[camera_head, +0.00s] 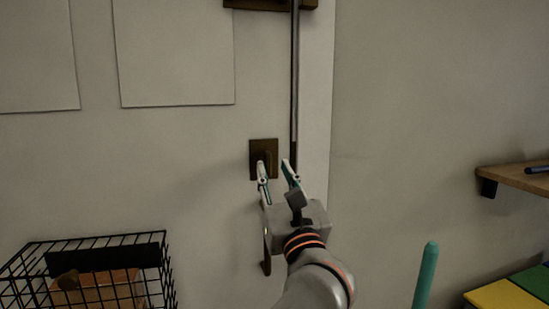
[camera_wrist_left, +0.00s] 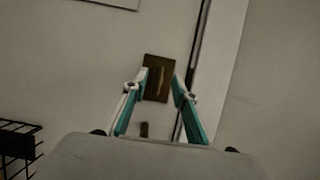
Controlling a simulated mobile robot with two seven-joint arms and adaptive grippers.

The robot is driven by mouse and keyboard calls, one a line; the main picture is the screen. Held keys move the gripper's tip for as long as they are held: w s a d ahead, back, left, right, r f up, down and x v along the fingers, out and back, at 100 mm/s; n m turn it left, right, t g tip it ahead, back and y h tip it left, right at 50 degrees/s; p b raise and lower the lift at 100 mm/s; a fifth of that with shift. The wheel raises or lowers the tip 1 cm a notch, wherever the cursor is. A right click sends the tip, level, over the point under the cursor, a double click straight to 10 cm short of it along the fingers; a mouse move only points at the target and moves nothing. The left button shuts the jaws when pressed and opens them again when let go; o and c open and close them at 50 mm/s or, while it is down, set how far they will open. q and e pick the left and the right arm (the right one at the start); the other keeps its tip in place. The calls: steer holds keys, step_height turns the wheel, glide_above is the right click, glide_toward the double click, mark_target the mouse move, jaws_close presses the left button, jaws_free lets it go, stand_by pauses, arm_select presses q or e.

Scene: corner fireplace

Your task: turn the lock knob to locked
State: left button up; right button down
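The lock is a dark brown square plate (camera_head: 256,147) on the pale door, with a knob (camera_head: 263,159) on it. In the left wrist view the plate (camera_wrist_left: 151,63) lies straight ahead, and the narrow bar-like knob (camera_wrist_left: 159,80) stands about upright. My left gripper (camera_head: 273,167) is in front of the plate, its fingers spread. In the wrist view its fingertips (camera_wrist_left: 160,82) stand on either side of the knob, with gaps visible. Whether they reach as deep as the knob, I cannot tell. My right gripper is not in view.
A brown door handle (camera_head: 267,264) hangs below the lock, partly behind my gripper. A dark vertical rod (camera_head: 295,80) runs down the door edge. A black wire basket (camera_head: 120,240) is at lower left, a wooden shelf (camera_head: 515,177) at right, a teal rod (camera_head: 427,275) at lower right.

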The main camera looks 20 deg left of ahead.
mark_target(269, 158)
arm_select(q)
steer(key=x, duration=0.6)
steer(key=shift+w+a+r, duration=0.1)
steer(key=shift+w+a, duration=0.05)
steer(key=shift+a, duration=0.1)
jaws_close()
